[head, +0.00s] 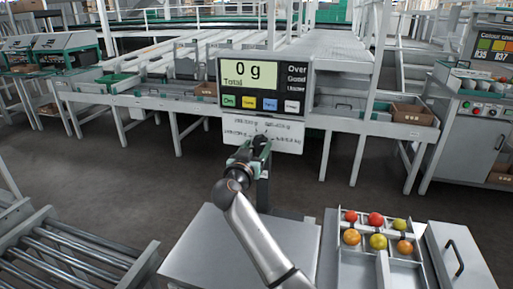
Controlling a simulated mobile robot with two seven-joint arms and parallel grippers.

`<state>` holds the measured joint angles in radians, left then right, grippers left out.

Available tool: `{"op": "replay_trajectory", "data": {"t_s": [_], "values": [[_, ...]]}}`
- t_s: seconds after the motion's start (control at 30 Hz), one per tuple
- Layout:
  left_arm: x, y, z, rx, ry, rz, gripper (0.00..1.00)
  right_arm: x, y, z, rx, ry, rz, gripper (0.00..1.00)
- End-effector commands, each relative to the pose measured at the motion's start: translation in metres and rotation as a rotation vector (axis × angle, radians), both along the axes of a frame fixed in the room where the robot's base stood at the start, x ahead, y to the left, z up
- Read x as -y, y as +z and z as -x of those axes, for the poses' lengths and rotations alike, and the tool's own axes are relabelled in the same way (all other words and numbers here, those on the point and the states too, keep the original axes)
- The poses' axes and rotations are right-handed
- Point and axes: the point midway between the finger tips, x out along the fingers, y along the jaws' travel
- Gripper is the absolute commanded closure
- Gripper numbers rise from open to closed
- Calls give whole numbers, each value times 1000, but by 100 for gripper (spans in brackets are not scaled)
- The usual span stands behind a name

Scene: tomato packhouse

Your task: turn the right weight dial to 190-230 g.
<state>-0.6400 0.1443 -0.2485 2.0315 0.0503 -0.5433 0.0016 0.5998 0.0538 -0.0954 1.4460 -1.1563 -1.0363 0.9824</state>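The weighing display (258,85) stands in front of me and reads 0 g Total, with several coloured buttons below. Under it is a white panel (289,137) with small range labels around a dark dial. The labels are too small to read surely. My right gripper (260,142) is at the middle of this panel, at the dial, and hides most of it. I cannot tell whether its fingers touch or grip the dial, nor where the pointer stands. My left gripper is not in view.
A flat metal weighing plate (215,255) lies below the arm. To its right a divided tray (404,275) holds several red, orange and yellow-green tomatoes. A roller conveyor (70,262) is at lower left. Sorting lines and a control cabinet (470,135) stand behind, with open floor between.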

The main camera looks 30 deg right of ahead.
Motion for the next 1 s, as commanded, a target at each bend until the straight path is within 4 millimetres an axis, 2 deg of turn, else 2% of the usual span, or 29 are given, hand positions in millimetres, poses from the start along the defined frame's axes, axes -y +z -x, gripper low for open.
{"op": "replay_trajectory", "data": {"t_s": [0.07,0.53,1.0], "values": [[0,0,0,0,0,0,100,0,0,0,0,0,0,48],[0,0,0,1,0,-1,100,0,0,0,0,-1,0,100],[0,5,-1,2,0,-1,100,1,2,0,-95,-1,83,100]]}}
